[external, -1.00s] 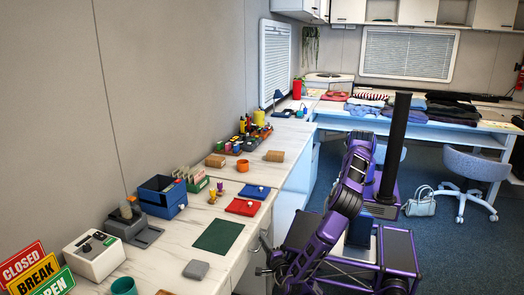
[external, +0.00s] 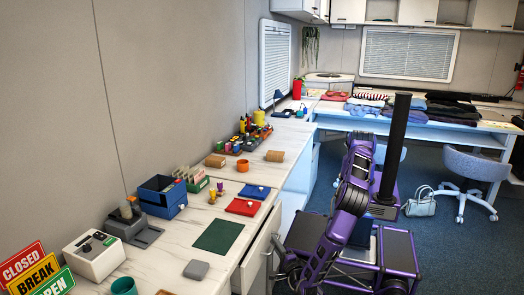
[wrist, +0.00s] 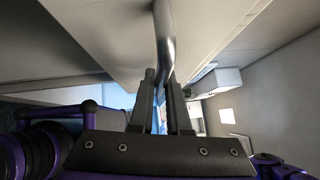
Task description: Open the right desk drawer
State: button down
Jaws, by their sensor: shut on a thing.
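The right desk drawer (external: 259,243) sticks out from the white desk on its aisle side, partly open. My gripper (external: 279,272) is low at the drawer's front in the external view, small and partly hidden there. In the wrist view my gripper (wrist: 162,92) has its two dark fingers closed around the curved metal handle (wrist: 166,38). The pale drawer front (wrist: 95,30) fills the upper part of that view. How far the drawer is out cannot be told exactly.
The marble desktop (external: 208,258) holds a green mat (external: 218,236), a grey pad (external: 196,269), a red case (external: 243,206) and a blue box (external: 163,194). Blue carpet (external: 440,236) is open on the right, with a chair (external: 473,165) and a bag (external: 420,203).

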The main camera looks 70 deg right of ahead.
jog(key=s+b, duration=0.1)
jog(key=s, duration=1.7)
jog(key=shift+s, duration=0.4)
jog(key=shift+a, duration=0.1)
jog(key=c, duration=0.9)
grip_release()
jog(key=v, duration=0.7)
jog(key=shift+s+a, duration=0.1)
jog(key=shift+s, duration=0.1)
